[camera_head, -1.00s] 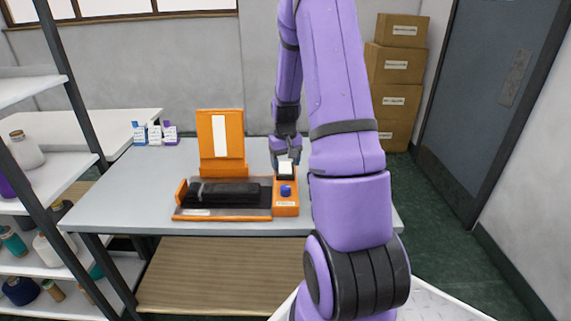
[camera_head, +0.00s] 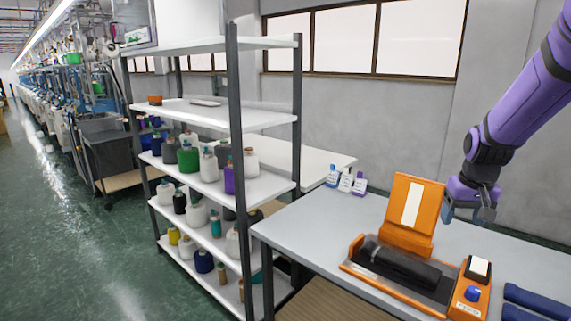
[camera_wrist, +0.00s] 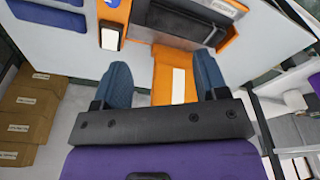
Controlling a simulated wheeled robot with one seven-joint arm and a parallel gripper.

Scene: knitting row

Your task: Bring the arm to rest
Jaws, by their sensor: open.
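My purple arm comes in from the upper right in the head view. My gripper (camera_head: 467,213) is open and empty. It hangs above the grey table, beside the raised orange plate of the orange device (camera_head: 387,291). In the wrist view the two blue fingers of my gripper (camera_wrist: 163,76) stand well apart. The orange plate with its white strip (camera_wrist: 178,82) shows between and beyond them; I see no contact. A black roll lies in the device's tray (camera_head: 402,264). The device's right block (camera_head: 470,288) has a white top and a blue knob.
Three small bottles (camera_head: 346,180) stand at the table's back left. Dark blue pads (camera_head: 536,301) lie at its right; they also show in the wrist view (camera_wrist: 46,14). A shelf rack (camera_head: 222,182) of thread cones stands left of the table (camera_head: 300,222). Boxes (camera_wrist: 28,106) show in the wrist view.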

